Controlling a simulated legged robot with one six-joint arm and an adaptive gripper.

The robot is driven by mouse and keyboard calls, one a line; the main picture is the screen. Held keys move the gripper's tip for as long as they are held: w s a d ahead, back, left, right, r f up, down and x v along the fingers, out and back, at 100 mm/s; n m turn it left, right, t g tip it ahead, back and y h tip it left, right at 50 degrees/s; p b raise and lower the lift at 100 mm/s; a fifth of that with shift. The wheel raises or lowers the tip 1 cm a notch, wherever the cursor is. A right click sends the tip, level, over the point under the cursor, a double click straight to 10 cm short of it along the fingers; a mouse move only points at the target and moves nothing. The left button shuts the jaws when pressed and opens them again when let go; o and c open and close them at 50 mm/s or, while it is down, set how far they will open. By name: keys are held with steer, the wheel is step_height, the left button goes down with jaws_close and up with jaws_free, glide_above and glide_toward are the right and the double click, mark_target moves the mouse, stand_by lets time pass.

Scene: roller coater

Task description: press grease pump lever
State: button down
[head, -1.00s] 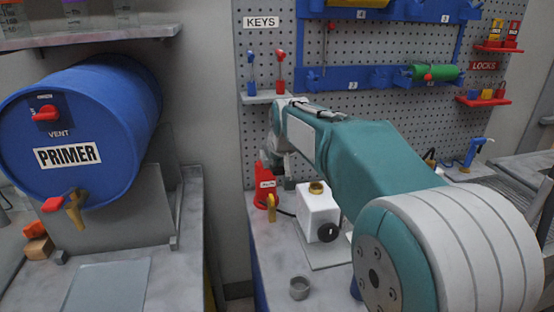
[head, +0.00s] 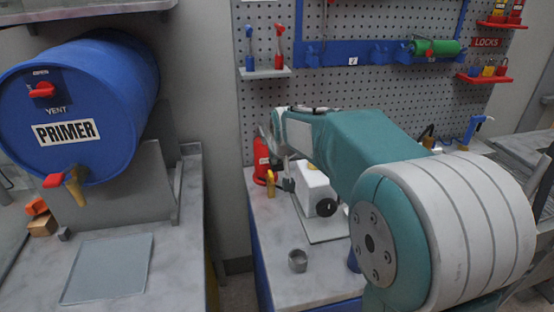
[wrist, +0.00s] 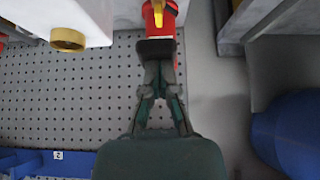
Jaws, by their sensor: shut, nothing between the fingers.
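A red grease pump (head: 262,160) with a yellow part at its front stands upright at the back left of the right-hand bench. In the wrist view the red and yellow pump (wrist: 158,15) shows at the top edge, just beyond the fingertips. A grey, lever-like piece (head: 264,138) shows above the pump in the head view, though I cannot tell its full shape.
A white box (head: 314,190) with a black knob and gold cap stands right of the pump. A small grey cup (head: 298,260) is on the bench front. A blue primer drum (head: 90,110) is at the left. A pegboard (head: 370,95) stands behind.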

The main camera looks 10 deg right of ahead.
steer(key=v, duration=1.2)
steer(key=shift+s, duration=0.6)
steer(key=shift+r, duration=0.1)
stand_by(0.9)
steer(key=w+r+m, duration=0.3)
steer(key=w+m, duration=0.1)
steer(key=w, duration=0.2)
steer(key=w+r+m+y, duration=0.1)
steer(key=w+r+m, duration=0.2)
steer(key=w+m, duration=0.1)
steer(key=shift+w, duration=0.9)
steer(key=shift+f, duration=0.1)
steer(key=shift+s+f, duration=0.25)
steer(key=shift+f, duration=1.2)
steer(key=shift+s+f, duration=0.25)
steer(key=shift+f, duration=1.15)
steer(key=shift+s+f, duration=0.25)
steer(key=shift+f, duration=1.2)
steer(key=shift+f, duration=0.1)
steer(key=shift+s+f, duration=0.1)
steer(key=shift+f, duration=0.15)
